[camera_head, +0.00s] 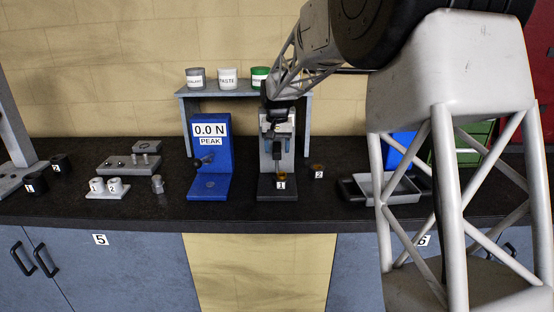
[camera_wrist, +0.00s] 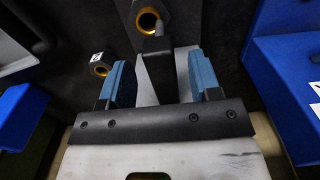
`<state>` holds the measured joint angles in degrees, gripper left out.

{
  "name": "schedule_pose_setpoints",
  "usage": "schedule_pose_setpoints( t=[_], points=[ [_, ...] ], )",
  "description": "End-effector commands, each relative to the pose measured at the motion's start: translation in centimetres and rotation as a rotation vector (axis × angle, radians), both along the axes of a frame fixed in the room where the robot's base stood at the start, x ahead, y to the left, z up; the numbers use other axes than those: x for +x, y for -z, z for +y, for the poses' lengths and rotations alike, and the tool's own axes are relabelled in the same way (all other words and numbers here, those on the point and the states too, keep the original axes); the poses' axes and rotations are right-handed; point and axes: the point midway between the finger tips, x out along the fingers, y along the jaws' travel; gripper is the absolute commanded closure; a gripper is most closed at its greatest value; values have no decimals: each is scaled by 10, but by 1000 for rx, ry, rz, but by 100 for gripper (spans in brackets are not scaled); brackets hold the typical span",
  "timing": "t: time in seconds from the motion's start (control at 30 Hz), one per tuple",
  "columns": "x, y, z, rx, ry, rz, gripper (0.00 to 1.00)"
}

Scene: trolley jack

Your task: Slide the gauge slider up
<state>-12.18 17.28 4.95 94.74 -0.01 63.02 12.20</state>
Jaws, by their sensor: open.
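The gauge (camera_head: 265,160) is a grey upright plate on a dark base, standing near the middle of the bench. My gripper (camera_head: 277,122) is in front of its upper part and hides some of it. In the wrist view, my gripper (camera_wrist: 161,75) has its two blue fingers apart. A dark block with a bent arm (camera_wrist: 156,68), which looks like the slider, lies between the fingers with gaps at both sides. The grey plate (camera_wrist: 181,58) shows behind it. A brass-lined part marked 1 (camera_head: 281,177) sits on the gauge base, below my gripper.
A second brass-lined part marked 2 (camera_head: 317,168) lies right of the gauge. A blue stand reading 0.0 N PEAK (camera_head: 209,182) is close on the left. A grey shelf (camera_head: 236,94) with several tins is behind. A tray (camera_head: 372,197) stands to the right.

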Motion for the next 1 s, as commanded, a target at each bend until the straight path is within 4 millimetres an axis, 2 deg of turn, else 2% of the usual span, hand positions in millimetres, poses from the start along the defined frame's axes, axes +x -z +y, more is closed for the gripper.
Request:
schedule_pose_setpoints(
  t=[0.1,0.33,0.77,0.8,1.0],
  points=[
    [0,16,0,-1,0,2,43],
    [0,39,0,0,0,1,43],
    [0,46,0,0,0,-1,43],
    [0,46,0,0,0,0,44],
    [0,46,0,0,0,0,75]
  ],
)
